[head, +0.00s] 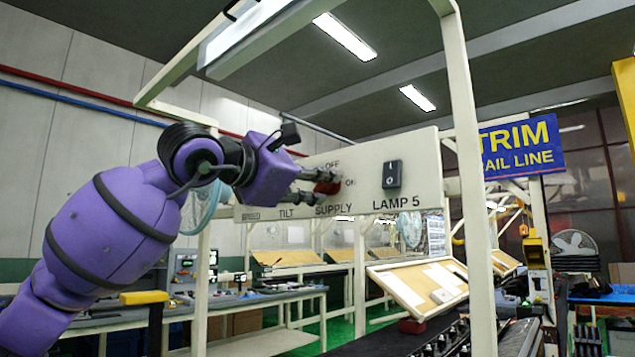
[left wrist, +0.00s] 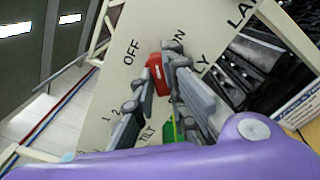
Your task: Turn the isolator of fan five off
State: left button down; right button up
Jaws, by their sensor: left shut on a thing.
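A red rotary handle (head: 328,187) sits above the word SUPPLY on a pale panel (head: 362,160), with OFF above it and ON to its right. My left gripper (head: 312,180) is shut on this handle. In the left wrist view the red handle (left wrist: 160,80) shows between the two fingertips (left wrist: 160,66), with OFF at its upper left and ON at its upper right. The handle is partly hidden by the fingers, and its exact angle is hard to tell. I see no label reading fan five. My right gripper is not in view.
A black switch (head: 392,174) marked LAMP 5 is on the panel to the right. The TILT control is largely hidden by my gripper. A white frame post (head: 470,180) stands right of the panel. Workbenches and a tilted board (head: 418,288) lie beyond and below.

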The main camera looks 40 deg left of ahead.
pick_arm(q)
jog(key=n, duration=0.4)
jog(key=shift+n, duration=0.3)
jog(key=n, duration=0.5)
jog(key=shift+f, duration=0.1)
dwell(0.4)
jog(key=c, duration=1.8)
grip_release()
jog(key=shift+o, duration=0.2)
jog(key=s, duration=1.2)
jog(key=shift+a, duration=0.45)
